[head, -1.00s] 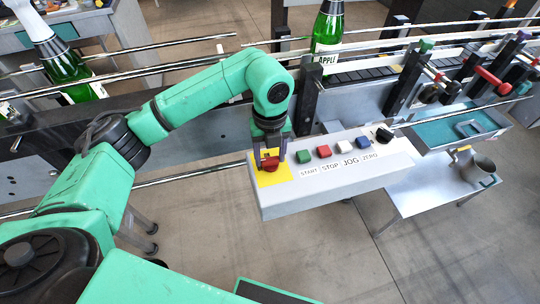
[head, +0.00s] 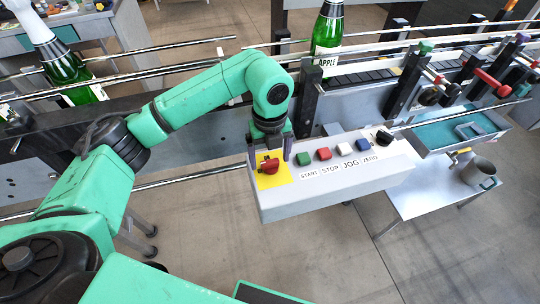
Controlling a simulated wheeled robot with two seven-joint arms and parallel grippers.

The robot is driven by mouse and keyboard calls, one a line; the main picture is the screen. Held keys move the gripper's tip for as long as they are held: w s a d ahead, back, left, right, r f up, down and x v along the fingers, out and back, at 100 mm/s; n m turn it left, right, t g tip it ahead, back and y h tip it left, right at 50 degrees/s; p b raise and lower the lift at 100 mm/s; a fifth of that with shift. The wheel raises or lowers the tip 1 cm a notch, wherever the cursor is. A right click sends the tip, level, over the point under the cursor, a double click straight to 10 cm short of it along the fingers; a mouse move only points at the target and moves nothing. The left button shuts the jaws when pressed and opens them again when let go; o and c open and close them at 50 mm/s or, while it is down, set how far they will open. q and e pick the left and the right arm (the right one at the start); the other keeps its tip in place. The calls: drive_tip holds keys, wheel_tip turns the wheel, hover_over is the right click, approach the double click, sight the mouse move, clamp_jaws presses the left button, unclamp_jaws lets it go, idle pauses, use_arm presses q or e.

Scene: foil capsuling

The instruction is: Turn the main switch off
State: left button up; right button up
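The main switch (head: 268,167) is a red rotary knob on a yellow plate (head: 272,181) at the left end of the grey control box. It shows clear in the head view, but its exact angle is hard to read. My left gripper (head: 270,154) points down just above and behind the knob. Its two dark fingers are apart, one to each side, and nothing is held between them. The knob shows below the fingertips and looks free of them. My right gripper is not in view.
Green (head: 303,159), red (head: 324,153), white (head: 343,148) and blue (head: 362,144) buttons and a black knob (head: 384,137) line the box to the right. A green bottle (head: 327,40) stands on the conveyor behind. A metal jug (head: 478,171) stands at the right.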

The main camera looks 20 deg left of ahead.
use_arm(q)
wheel_tip(320, 180, up, 8)
drive_tip(key=shift+r+b, duration=0.15)
drive_tip(key=shift+b, duration=0.45)
wheel_tip(320, 180, up, 6)
drive_tip(key=p, duration=0.1)
hover_over(270, 161)
drive_tip(key=shift+r, duration=0.1)
